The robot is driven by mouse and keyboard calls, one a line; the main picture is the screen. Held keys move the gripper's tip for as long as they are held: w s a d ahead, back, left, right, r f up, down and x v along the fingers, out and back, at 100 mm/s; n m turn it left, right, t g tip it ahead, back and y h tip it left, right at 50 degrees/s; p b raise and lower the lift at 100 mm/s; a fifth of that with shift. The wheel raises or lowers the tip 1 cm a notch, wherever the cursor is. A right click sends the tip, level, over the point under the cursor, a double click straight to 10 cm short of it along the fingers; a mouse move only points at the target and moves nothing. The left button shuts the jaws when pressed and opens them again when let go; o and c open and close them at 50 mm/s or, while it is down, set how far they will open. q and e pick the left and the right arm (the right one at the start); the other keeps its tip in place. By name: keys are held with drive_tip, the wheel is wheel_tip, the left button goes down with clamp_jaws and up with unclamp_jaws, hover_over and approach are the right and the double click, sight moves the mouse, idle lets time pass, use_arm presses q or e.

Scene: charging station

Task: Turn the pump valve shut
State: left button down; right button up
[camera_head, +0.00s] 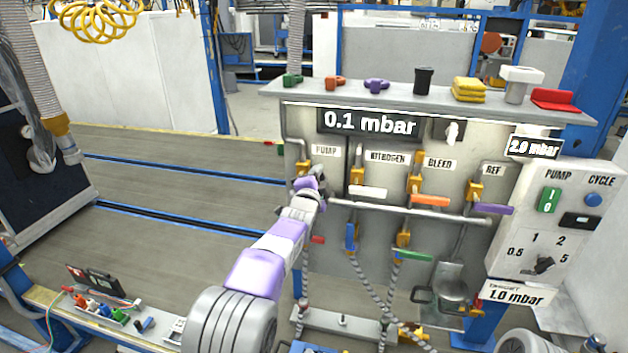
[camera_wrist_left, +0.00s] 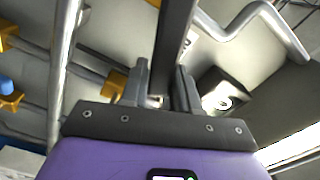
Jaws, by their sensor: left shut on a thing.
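The pump valve (camera_head: 303,168) has a yellow body and sits under the PUMP label at the left of the charging panel. My left gripper (camera_head: 314,186) is at this valve and covers its handle in the head view. In the left wrist view, my left gripper's fingers (camera_wrist_left: 161,88) are shut on a dark grey bar (camera_wrist_left: 176,35), the valve handle. The bar runs from the top of the picture down between the fingers. How far the handle is turned is hard to tell. My right gripper is not in view.
White nitrogen (camera_head: 368,192), orange bleed (camera_head: 430,200) and purple ref (camera_head: 493,209) handles stick out to the right. A horizontal pipe (camera_head: 410,210) crosses below them. Blue (camera_head: 350,238) and green (camera_head: 420,255) handles sit lower. The display (camera_head: 370,123) reads 0.1 mbar.

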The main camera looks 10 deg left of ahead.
use_arm(q)
drive_tip(key=shift+d+f+m+b, duration=0.3)
drive_tip(key=shift+f+m+b, duration=0.6)
drive_tip(key=shift+m+b, duration=0.3)
drive_tip(key=shift+f+m+b, duration=0.45)
drive_tip(key=shift+m+b, duration=0.55)
drive_tip(key=c, duration=0.9)
unclamp_jaws()
drive_tip(key=shift+s, duration=0.1)
drive_tip(key=s, duration=0.2)
drive_tip(key=s+b, duration=0.1)
drive_tip(key=s, duration=0.4)
drive_tip(key=shift+s+a, duration=0.2)
drive_tip(key=shift+a, duration=0.2)
